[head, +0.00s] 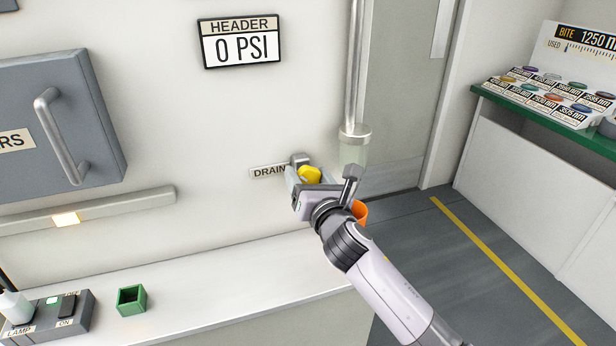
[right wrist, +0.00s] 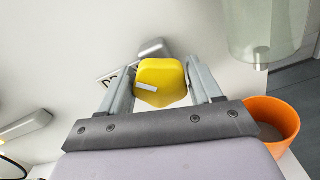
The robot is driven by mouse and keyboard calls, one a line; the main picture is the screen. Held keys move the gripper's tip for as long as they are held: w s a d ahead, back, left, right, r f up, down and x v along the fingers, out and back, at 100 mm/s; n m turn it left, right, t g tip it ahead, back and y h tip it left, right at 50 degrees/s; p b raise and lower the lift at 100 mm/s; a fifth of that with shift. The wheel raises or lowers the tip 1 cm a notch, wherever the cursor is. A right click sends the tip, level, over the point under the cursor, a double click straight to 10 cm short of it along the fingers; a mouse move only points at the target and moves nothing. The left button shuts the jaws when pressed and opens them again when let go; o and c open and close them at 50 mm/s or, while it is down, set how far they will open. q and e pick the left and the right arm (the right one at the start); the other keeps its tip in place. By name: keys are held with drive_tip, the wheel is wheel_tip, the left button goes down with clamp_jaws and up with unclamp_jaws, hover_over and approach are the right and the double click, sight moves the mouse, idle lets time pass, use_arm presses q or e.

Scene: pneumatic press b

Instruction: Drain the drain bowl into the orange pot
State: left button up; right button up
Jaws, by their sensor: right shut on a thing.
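My right gripper (head: 306,174) reaches the wall beside the DRAIN label (head: 269,171). Its fingers are shut on a yellow knob (head: 311,175). The knob also shows in the right wrist view (right wrist: 161,82), between both fingers, with a pale mark on its face. The clear drain bowl (head: 353,150) hangs at the lower end of a vertical pipe, right of the knob; it also shows in the right wrist view (right wrist: 268,35). The orange pot (head: 359,211) is below the bowl, partly hidden behind my right arm. In the right wrist view the orange pot (right wrist: 270,125) has something grey inside. My left gripper is not in view.
A HEADER sign (head: 239,42) reads 0 PSI. A grey cabinet door (head: 60,120) with a handle is at left. A lamp switch box (head: 55,312) and a green open box (head: 131,300) sit on the counter (head: 225,270). Several coloured pucks stand at far right.

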drive_tip(key=o, duration=1)
drive_tip(key=shift+s, duration=0.1)
drive_tip(key=shift+v, duration=3.55)
